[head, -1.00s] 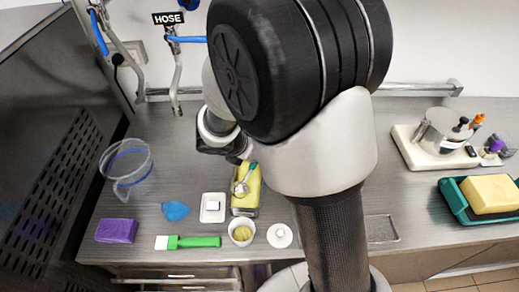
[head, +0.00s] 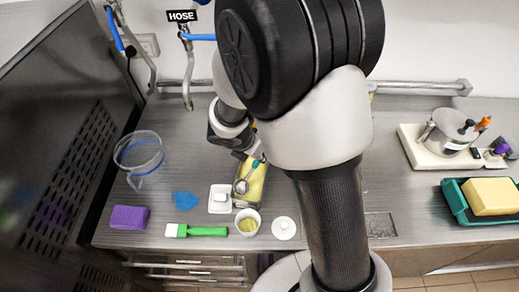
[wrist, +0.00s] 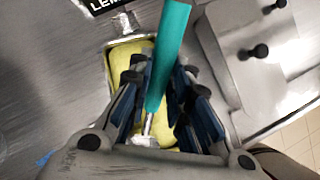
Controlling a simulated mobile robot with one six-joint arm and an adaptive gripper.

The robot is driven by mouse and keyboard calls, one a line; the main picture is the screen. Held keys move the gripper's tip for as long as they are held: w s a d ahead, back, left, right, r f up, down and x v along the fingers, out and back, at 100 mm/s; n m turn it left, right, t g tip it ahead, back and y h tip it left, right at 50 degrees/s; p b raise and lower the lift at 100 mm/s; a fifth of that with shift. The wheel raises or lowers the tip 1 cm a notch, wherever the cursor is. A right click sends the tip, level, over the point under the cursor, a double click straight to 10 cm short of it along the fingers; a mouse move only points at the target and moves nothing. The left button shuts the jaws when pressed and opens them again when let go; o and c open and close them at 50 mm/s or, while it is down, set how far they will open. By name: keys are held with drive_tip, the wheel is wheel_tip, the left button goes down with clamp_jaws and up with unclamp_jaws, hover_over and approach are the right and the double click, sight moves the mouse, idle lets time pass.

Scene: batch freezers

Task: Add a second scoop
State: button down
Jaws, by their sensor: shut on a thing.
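My gripper (head: 246,155) is shut on the teal handle of a scoop; the handle (wrist: 170,50) stands between the fingers in the wrist view. The scoop's metal bowl (head: 241,187) is over the near left part of a metal tub of yellow ice cream (head: 256,183). I cannot tell whether the bowl touches the ice cream. The tub's yellow content (wrist: 122,65) also shows in the wrist view, partly hidden by the fingers. A white cup (head: 247,230) with yellow ice cream in it stands just in front of the tub. A round white lid (head: 284,228) lies right of the cup.
A small white dish (head: 220,207) is left of the tub. A teal tray (head: 456,203) with a yellow block is far right.

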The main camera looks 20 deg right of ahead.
drive_tip(key=shift+w+d+r+p, duration=0.1)
drive_tip(key=shift+d+r+p, duration=0.05)
drive_tip(key=shift+r+p, duration=0.45)
drive_tip(key=shift+w+d+r+p, duration=0.1)
drive_tip(key=shift+d+r+p, duration=0.1)
drive_tip(key=shift+r+p, duration=0.4)
drive_tip(key=shift+w+d+r+p, duration=0.15)
drive_tip(key=shift+r+p, duration=0.3)
drive_tip(key=shift+r, duration=0.25)
drive_tip(key=shift+p, duration=0.6)
drive_tip(key=w+d+g+y+p, duration=0.1)
drive_tip(key=y+p, duration=0.1)
drive_tip(key=p, duration=0.9)
drive_tip(key=shift+d+g+p, duration=0.3)
drive_tip(key=shift+d+p, duration=0.05)
drive_tip(key=p, duration=0.5)
drive_tip(key=shift+w+d+r+p, duration=0.15)
drive_tip(key=shift+w+d+p, duration=0.05)
drive_tip(key=shift+w+p, duration=0.2)
drive_tip(key=y+p, duration=0.1)
drive_tip(key=p, duration=0.4)
drive_tip(key=shift+w+d+g, duration=0.1)
drive_tip(key=shift+d+g, duration=0.1)
drive_tip(key=shift+g, duration=0.1)
drive_tip(key=shift+d+p, duration=0.1)
drive_tip(key=shift+p, duration=1.05)
